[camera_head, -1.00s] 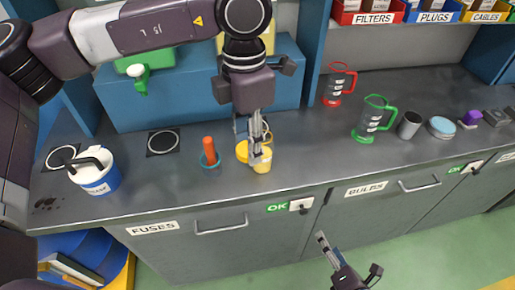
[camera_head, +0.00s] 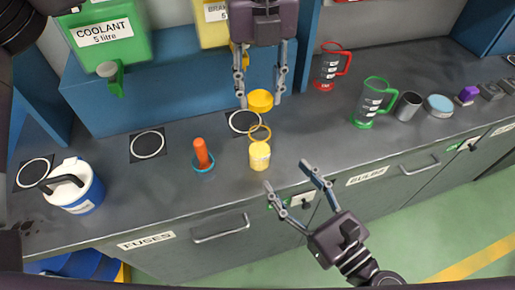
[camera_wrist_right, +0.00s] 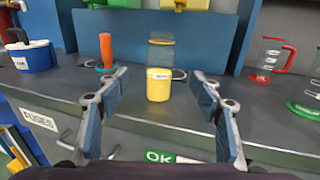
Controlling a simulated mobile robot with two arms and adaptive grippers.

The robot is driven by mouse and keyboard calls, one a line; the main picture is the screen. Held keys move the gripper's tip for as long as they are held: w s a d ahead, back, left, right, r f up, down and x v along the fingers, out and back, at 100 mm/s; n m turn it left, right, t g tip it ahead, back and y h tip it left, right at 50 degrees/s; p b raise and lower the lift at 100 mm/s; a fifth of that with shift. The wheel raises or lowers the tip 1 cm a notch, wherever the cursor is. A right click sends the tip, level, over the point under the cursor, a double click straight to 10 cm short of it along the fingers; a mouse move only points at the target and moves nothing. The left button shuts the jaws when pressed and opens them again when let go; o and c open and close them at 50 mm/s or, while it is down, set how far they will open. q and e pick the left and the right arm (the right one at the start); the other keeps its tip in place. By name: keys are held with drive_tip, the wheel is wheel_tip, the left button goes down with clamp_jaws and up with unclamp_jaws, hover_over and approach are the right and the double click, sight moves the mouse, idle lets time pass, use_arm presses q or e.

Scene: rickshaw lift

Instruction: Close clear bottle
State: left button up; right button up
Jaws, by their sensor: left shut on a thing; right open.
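The clear bottle (camera_head: 259,155) stands upright on the grey counter, with yellow contents, a see-through upper part and an open yellow rim. It also shows in the right wrist view (camera_wrist_right: 159,85), ahead between the fingers and apart from them. My left gripper (camera_head: 260,98) is shut on a round yellow lid (camera_head: 261,101), held above and behind the bottle, apart from it. My right gripper (camera_head: 291,182) is open and empty in front of the bottle, near the counter's front edge; its two fingers also show in the right wrist view (camera_wrist_right: 160,98).
An orange-handled tool in a teal holder (camera_head: 202,157) stands left of the bottle. A white and blue pail (camera_head: 78,187) is farther left. Red (camera_head: 328,68) and green (camera_head: 371,103) jugs and a grey cup (camera_head: 408,105) stand right. A coolant can (camera_head: 106,45) is on the blue shelf behind.

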sight(266, 151)
drive_tip(key=shift+x, duration=6)
drive_tip(key=shift+d, duration=0.1)
drive_tip(key=shift+c, duration=0.2)
clamp_jaws()
